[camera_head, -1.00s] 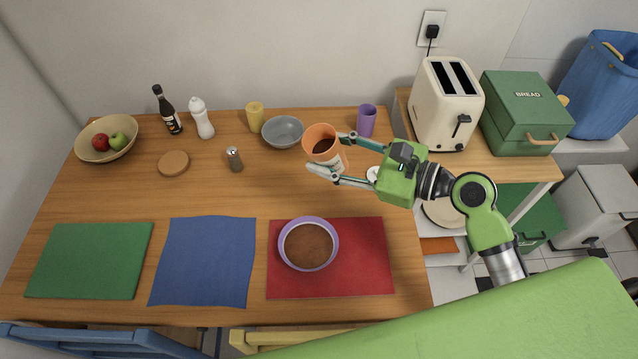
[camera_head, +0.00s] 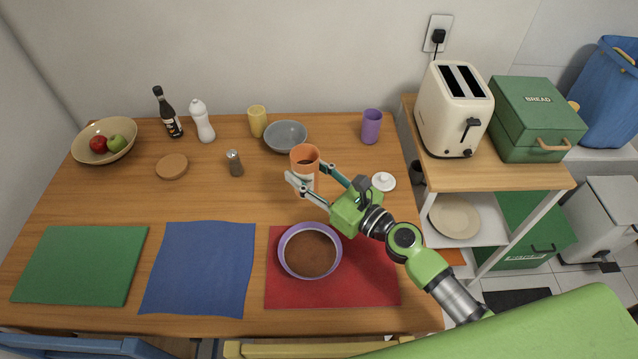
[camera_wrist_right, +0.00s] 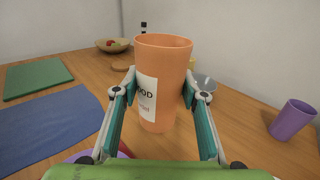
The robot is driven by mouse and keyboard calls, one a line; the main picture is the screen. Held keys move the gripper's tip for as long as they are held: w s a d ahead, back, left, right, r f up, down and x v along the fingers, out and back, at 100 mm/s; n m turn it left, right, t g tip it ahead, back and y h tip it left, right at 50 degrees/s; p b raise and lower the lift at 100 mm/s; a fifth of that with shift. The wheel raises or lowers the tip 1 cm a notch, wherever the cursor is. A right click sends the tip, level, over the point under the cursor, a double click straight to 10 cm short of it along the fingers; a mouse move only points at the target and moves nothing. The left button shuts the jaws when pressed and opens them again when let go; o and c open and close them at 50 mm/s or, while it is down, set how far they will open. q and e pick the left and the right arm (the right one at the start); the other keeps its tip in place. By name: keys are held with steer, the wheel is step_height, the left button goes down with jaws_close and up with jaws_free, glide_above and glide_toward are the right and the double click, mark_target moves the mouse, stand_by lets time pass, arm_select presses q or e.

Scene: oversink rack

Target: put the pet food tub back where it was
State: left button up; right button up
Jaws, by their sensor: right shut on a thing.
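The pet food tub (camera_head: 305,158) is orange with a white label and stands roughly upright with its top open. It also shows in the wrist view (camera_wrist_right: 168,60), where the label's visible part reads "OOD". My right gripper (camera_head: 308,184) is shut on it, one finger on each side. I cannot tell whether its base touches the table. My left gripper is not in view.
A purple bowl (camera_head: 284,252) with brown contents sits on a red mat (camera_head: 370,290), close in front of the tub. A grey bowl (camera_head: 286,137) is behind it. A white lid (camera_head: 384,181) and a purple cup (camera_head: 371,127) are to the right.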

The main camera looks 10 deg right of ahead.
steer(key=w+d+f+b, duration=0.1)
steer(key=w+f, duration=0.1)
steer(key=w+d+f+b, duration=0.2)
steer(key=f, duration=0.1)
steer(key=w+d+f+b, duration=0.1)
steer(key=w+f, duration=0.1)
steer(key=w, duration=0.1)
steer(key=shift+w+d+f, duration=0.1)
steer(key=shift+d+f, duration=0.05)
steer(key=shift+f, duration=0.1)
steer(key=shift+f+b, duration=0.5)
steer(key=shift+f, duration=1)
steer(key=shift+f, duration=0.1)
steer(key=o, duration=0.8)
steer(key=shift+f, duration=0.15)
steer(key=o, duration=0.4)
steer(key=shift+o, duration=0.2)
